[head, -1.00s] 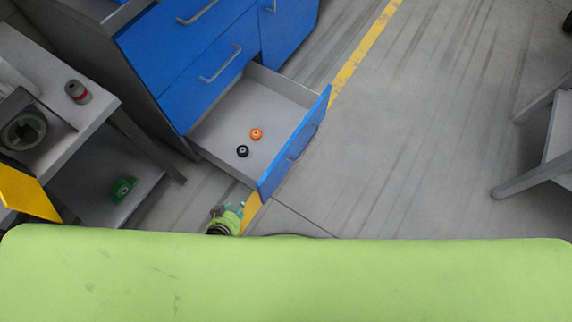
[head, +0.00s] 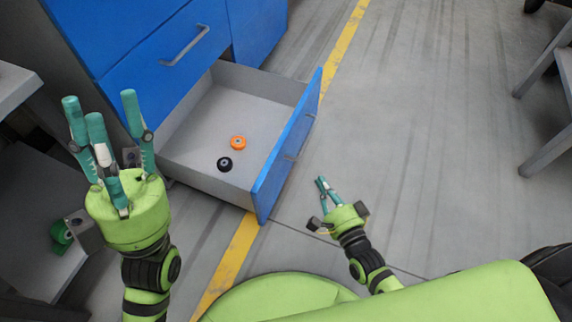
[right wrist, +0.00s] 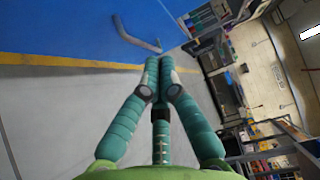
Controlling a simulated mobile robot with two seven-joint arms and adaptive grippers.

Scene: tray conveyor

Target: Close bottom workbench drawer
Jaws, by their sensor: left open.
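The bottom workbench drawer (head: 290,146) is pulled out from the blue workbench, with its grey inside showing. An orange round part (head: 238,142) and a black round part (head: 224,164) lie in it. My left gripper (head: 99,110) is open and empty, raised left of the drawer with its fingers pointing up the picture. My right gripper (head: 322,184) is low, to the right of the drawer front and apart from it, with its fingers together and nothing seen between them. In the right wrist view its fingertips (right wrist: 160,66) point towards a blue panel with a grey handle (right wrist: 136,36).
A grey shelf unit (head: 16,84) with a green part (head: 61,234) stands at the left, near my left arm. A grey-legged stand (head: 545,150) is at the right. The floor (head: 430,150) between drawer and stand is clear, with a yellow line (head: 345,50).

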